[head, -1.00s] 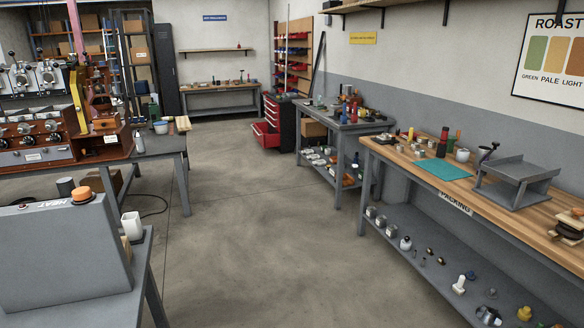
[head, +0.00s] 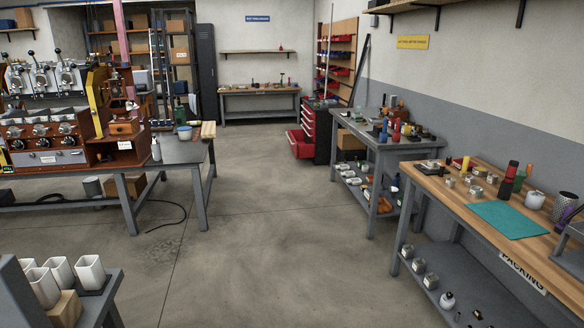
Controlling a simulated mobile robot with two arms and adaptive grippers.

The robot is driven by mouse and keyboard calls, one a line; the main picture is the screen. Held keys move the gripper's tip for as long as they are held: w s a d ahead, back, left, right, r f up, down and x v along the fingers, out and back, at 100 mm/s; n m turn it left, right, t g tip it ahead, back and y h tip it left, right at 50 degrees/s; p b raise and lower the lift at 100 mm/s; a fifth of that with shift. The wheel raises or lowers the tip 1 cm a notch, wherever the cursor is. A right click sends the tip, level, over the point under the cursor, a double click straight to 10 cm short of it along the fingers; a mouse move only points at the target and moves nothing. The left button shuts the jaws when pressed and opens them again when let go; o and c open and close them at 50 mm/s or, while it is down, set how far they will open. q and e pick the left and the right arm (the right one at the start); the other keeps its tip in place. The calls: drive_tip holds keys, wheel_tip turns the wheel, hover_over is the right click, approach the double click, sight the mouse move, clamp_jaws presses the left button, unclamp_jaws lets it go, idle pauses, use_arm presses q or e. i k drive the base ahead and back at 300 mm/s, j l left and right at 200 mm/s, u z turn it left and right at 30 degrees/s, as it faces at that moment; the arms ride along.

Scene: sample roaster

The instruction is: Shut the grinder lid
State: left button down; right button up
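A brown, wooden-looking device with a small drawer front (head: 124,127), which may be the grinder, stands at the right end of the machine on the left bench. It is small and far off, and I cannot make out a lid or its state. Neither of my grippers is in the head view.
The sample roaster (head: 45,130) stands on the left bench (head: 185,152). White cups (head: 90,272) sit at the lower left. A packing bench (head: 440,190) with a teal mat (head: 508,219) is at right. A red drawer (head: 300,146) sticks out at the back. The middle floor (head: 260,240) is clear.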

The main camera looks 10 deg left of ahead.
sight(130, 106)
drive_tip(key=i+j+u, duration=0.2)
drive_tip(key=i+u, duration=0.15)
drive_tip(key=i, duration=0.6)
drive_tip(key=i+l+u, duration=0.1)
drive_tip(key=i+u, duration=0.2)
drive_tip(key=i, duration=0.65)
drive_tip(key=i+u, duration=0.2)
drive_tip(key=i, duration=0.45)
drive_tip(key=i+u, duration=0.25)
drive_tip(key=i, duration=0.4)
drive_tip(key=i+l+u, duration=0.2)
drive_tip(key=i, duration=0.45)
